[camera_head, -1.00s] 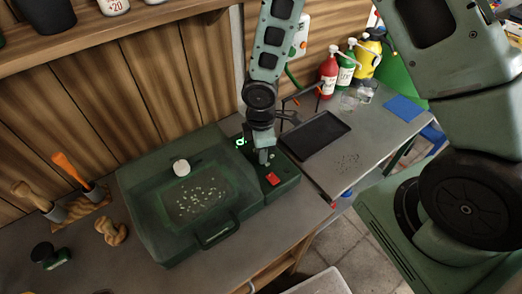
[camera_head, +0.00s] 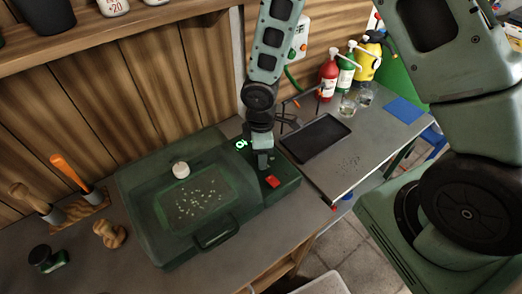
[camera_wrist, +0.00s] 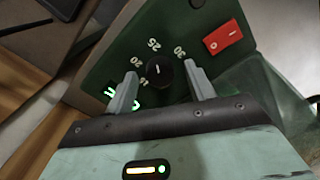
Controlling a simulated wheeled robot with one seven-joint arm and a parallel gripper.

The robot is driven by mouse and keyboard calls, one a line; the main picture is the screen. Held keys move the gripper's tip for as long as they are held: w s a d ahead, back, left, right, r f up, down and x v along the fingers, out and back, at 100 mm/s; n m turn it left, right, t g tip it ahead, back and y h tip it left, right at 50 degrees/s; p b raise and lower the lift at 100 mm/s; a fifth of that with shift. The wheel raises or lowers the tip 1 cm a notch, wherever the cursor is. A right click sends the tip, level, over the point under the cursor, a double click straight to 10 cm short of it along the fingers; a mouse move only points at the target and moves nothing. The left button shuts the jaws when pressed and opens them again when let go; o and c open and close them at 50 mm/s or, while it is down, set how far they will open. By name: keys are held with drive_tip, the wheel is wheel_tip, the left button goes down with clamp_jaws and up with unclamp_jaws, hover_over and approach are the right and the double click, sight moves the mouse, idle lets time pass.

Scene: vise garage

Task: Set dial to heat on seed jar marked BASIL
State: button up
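A dark green seed box with a clear lid (camera_head: 150,215) stands on the bench, with pale specks under its window. Its control panel, at its right end, carries a black round dial (camera_wrist: 159,73) ringed by white numbers, including 20, 25 and 30. The dial's white mark points roughly toward 25. A red switch (camera_wrist: 222,38) and a partly hidden green lit display (camera_wrist: 122,97) are beside it. My gripper (camera_wrist: 160,70) is open over the panel, fingers on either side of the dial; I cannot tell whether they touch it.
A black tray (camera_head: 316,138) lies right of the panel. Red (camera_head: 328,76), green (camera_head: 347,72) and yellow (camera_head: 367,62) bottles stand behind it with glasses. Wooden-handled tools (camera_head: 72,172) stand left of the box. The wooden shelf (camera_head: 130,30) overhangs the bench.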

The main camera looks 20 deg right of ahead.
drive_tip(key=shift+r, duration=0.1)
wheel_tip(320, 180, up, 17)
idle(0.5)
drive_tip(key=shift+r, duration=0.1)
drive_tip(key=s+a+r+m+b, duration=0.1)
drive_tip(key=s+a+m, duration=0.2)
drive_tip(key=s, duration=0.6)
drive_tip(key=s+a+r+m+b, duration=0.1)
drive_tip(key=s+a+m, duration=0.1)
drive_tip(key=s, duration=0.8)
drive_tip(key=shift+s+a+r+m+y, duration=0.2)
drive_tip(key=shift+a+m+y, duration=0.15)
drive_tip(key=shift+m, duration=0.35)
drive_tip(key=shift+a, duration=0.3)
